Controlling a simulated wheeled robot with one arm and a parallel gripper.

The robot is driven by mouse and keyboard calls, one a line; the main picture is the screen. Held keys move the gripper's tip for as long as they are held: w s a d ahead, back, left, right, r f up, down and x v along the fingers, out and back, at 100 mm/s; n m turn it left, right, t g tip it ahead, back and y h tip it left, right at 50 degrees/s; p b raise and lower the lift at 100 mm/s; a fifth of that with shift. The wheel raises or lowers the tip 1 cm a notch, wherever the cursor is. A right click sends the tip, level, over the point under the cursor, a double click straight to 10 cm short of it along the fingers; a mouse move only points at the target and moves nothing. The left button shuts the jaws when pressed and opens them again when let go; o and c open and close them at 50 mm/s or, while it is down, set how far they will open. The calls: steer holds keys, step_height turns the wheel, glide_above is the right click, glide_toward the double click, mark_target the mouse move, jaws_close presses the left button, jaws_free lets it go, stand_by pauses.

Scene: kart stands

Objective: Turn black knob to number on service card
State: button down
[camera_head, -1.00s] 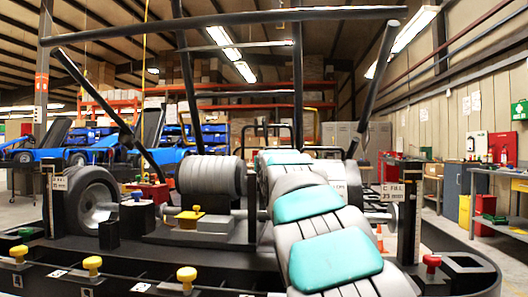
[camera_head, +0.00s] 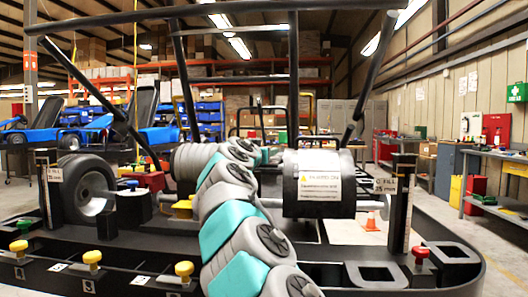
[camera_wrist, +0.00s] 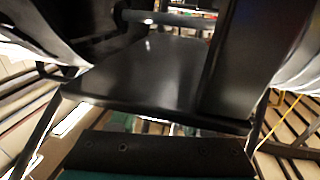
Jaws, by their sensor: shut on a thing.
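A white card (camera_head: 320,180) with small print is fixed on a black drum at the centre right in the head view. It may be the service card; I cannot read its number. I cannot make out the black knob in either view. My grey and teal arm rises from the bottom centre and bends back over the rig, its end hidden behind its own links. The wrist view shows a black screwed edge of my gripper along the bottom and large dark surfaces beyond. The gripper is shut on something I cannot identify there.
Yellow knobs (camera_head: 92,258) and a green knob (camera_head: 18,246) line the front left edge; a red knob (camera_head: 420,252) stands at the right. Black posts with small cards (camera_head: 385,185) flank the rig. Dark frame bars cross above. A workbench (camera_head: 490,152) is at the right.

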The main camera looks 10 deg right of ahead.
steer(key=shift+s+d+m+g+h, duration=0.1)
steer(key=shift+d+m+g+h, duration=0.1)
steer(key=shift+m+g+h, duration=1.05)
steer(key=shift+s+d+r+h, duration=0.1)
steer(key=shift+s+h, duration=0.05)
steer(key=shift+h, duration=0.3)
steer(key=shift+c, duration=2)
jaws_free()
steer(key=shift+b+v, duration=1.6)
steer(key=shift+v, duration=2.35)
